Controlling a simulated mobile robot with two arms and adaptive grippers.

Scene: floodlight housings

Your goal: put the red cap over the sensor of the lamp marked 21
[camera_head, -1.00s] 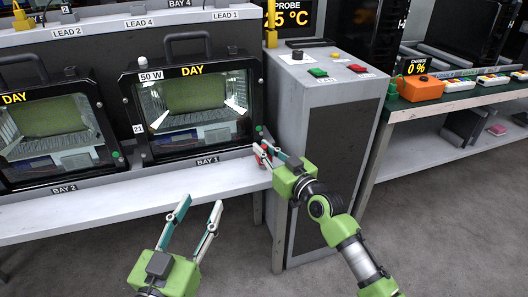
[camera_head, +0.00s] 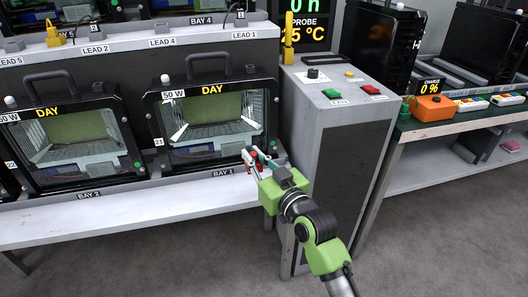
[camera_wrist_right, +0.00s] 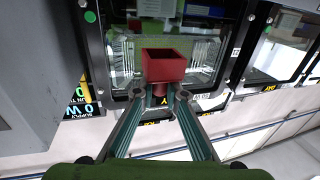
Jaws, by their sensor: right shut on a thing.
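The lamp marked 21 (camera_head: 213,118) stands in bay 1, a black housing with a handle, a lit DAY sign and a 50 W label. A small white dome (camera_head: 165,79), which looks like its sensor, sits bare on its top left corner. My right gripper (camera_head: 256,161) is at the lamp's lower right corner, in front of it. It is shut on the red cap (camera_wrist_right: 165,66). In the right wrist view the cap is a square, open box on a narrower stem between the fingertips (camera_wrist_right: 173,94), with the lamp's window behind. My left gripper is out of view.
A second lamp (camera_head: 77,143) stands to the left in bay 2. A grey cabinet (camera_head: 343,110) with buttons and a knob rises close to the right of my right gripper. The white shelf front (camera_head: 130,212) is clear. An orange charger (camera_head: 434,107) sits on the right bench.

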